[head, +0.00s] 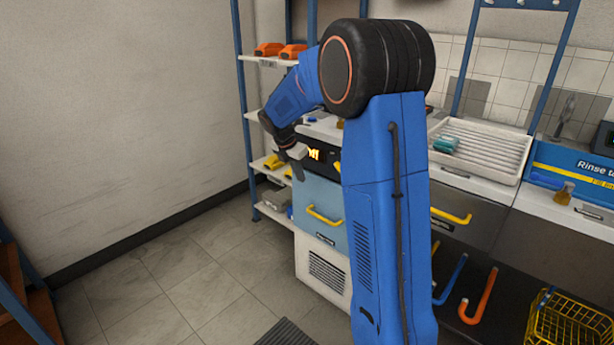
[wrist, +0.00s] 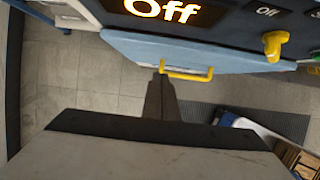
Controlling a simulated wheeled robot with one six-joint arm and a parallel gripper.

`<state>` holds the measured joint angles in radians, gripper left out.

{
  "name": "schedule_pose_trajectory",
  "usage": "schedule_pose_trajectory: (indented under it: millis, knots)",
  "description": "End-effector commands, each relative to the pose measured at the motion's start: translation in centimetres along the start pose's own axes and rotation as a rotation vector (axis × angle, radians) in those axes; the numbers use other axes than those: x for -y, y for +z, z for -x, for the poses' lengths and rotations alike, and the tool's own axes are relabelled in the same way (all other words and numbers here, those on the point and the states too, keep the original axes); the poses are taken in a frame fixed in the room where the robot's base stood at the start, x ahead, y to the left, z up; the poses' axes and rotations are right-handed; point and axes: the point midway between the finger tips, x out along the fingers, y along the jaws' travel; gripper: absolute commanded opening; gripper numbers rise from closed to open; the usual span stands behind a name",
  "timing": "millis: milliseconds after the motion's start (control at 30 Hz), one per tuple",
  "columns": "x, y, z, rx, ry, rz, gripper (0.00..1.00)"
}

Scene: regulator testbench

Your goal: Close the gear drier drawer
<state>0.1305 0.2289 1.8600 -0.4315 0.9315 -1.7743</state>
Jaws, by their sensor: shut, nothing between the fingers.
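The gear drier drawer has a light-blue front (head: 334,195) below a dark panel with a lit display. Its yellow handle (head: 324,216) is partly beside my arm in the head view. In the wrist view the drawer's blue front (wrist: 215,52) lies under the panel, and its yellow handle (wrist: 186,76) is near the fingertips. I cannot tell exactly how far the drawer stands out. My gripper (head: 298,173) is shut and empty, at the drawer's upper left in the head view. In the wrist view its fingers (wrist: 160,78) point at the handle's left end; contact is unclear.
The display (wrist: 175,10) reads "Off", with a yellow knob (wrist: 273,45) to its right. A shelf rack (head: 248,110) stands left of the drier. A white tray (head: 480,150) and a yellow basket (head: 570,325) are at the right. The floor (head: 190,280) at left is clear.

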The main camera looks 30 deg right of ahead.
Motion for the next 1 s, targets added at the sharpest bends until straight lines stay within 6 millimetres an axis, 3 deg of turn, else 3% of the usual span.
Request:
schedule_pose_trajectory:
  millis: [200, 400, 800, 1000]
  knots:
    - [-0.1, 0.0, 4.5, 0.001, 0.004, -0.001, 0.0]
    - [0.0, 0.0, 7.4, -0.001, 0.002, -0.001, 0.0]
    - [0.2, -0.2, 8.8, -0.003, 0.001, -0.008, 0.0]
    - [2.9, -1.7, 10.9, -0.021, 0.029, -0.145, 0.0]
